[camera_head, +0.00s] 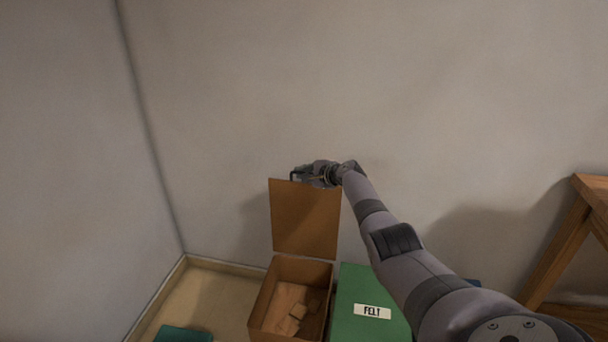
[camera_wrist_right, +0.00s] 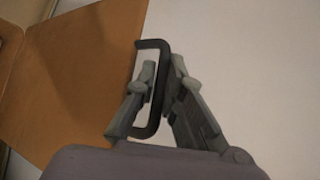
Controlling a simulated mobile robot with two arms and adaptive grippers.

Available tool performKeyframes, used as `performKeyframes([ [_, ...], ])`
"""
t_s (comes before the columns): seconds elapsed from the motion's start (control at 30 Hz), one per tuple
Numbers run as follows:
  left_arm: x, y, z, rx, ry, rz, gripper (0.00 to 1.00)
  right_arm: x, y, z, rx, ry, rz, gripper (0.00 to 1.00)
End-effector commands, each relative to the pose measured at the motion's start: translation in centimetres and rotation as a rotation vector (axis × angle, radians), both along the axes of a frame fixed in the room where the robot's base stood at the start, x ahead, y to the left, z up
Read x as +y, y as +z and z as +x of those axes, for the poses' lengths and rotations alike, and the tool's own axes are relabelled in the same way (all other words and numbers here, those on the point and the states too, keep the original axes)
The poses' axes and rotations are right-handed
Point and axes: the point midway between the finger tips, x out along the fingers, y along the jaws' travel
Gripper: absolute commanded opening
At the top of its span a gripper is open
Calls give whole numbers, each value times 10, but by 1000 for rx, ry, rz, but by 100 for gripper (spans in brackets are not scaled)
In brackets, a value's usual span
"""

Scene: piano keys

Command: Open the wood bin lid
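The wood bin (camera_head: 256,309) is a brown box on the floor with several pale wood pieces inside. Its lid (camera_head: 305,222) stands open, close to upright at the back of the box. It also shows in the right wrist view (camera_wrist_right: 75,80). A dark bracket handle (camera_wrist_right: 159,90) is on the lid's edge. My right gripper (camera_head: 300,175) is at the top edge of the lid. In the right wrist view its fingers (camera_wrist_right: 163,70) close in on both sides of the handle bar, one finger passing through the loop. My left gripper is not in view.
A green bin labelled FELT (camera_head: 352,285) stands right beside the wood bin, partly under my right arm. A dark green object (camera_head: 183,334) is at the bottom left. A wooden table or bench (camera_head: 565,240) is at the right. A wall (camera_head: 230,90) is behind the lid.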

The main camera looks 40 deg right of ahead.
Motion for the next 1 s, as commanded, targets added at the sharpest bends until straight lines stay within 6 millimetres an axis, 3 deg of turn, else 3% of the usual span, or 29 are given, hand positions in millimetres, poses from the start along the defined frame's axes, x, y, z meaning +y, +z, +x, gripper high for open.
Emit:
performKeyframes([
  [0.27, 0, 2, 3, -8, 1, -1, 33, 0, 0, 0, 0, -1, 2, 29],
  [0.67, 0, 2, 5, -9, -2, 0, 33, -1, -1, -3, 1, -2, 1, 29],
  [1.0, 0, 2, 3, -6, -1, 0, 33, -1, 8, -25, 2, -2, -2, 29],
])
